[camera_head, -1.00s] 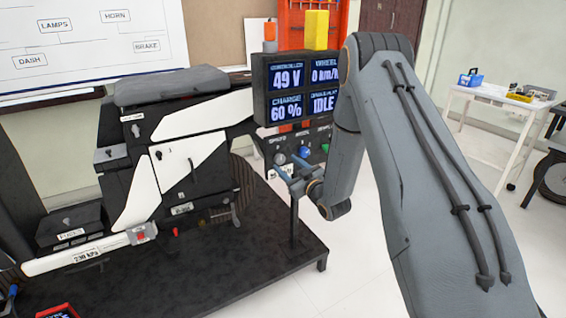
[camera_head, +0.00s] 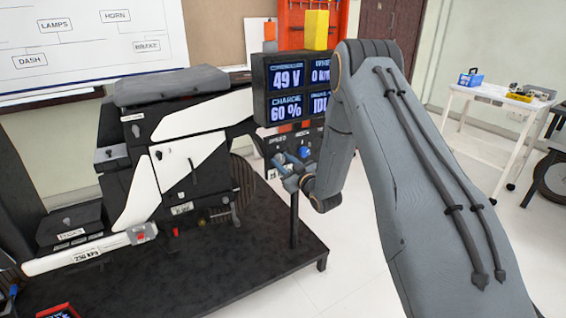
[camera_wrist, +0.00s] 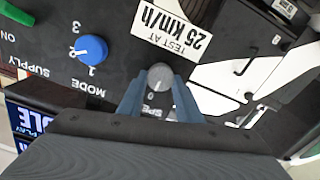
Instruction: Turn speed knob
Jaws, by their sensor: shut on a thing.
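The speed knob (camera_wrist: 160,76) is a small round grey knob on the dark control panel (camera_wrist: 120,25). In the wrist view it sits between the two fingertips of my gripper (camera_wrist: 160,88), which is shut on it. A "0" mark and part of the speed label show just below it, partly covered by the fingers. In the head view my gripper (camera_head: 284,168) is at the panel under the display (camera_head: 290,90), and the knob is hidden there. The display reads 49 V and charge 60 %; its right side is partly hidden by my arm.
A blue mode knob (camera_wrist: 91,48) is beside the speed knob, with a "TEST AT 25 km/h" label (camera_wrist: 172,32) on the other side. A green switch (camera_wrist: 37,71) is farther left. The black and white chassis (camera_head: 170,160) stands on a dark platform (camera_head: 190,270).

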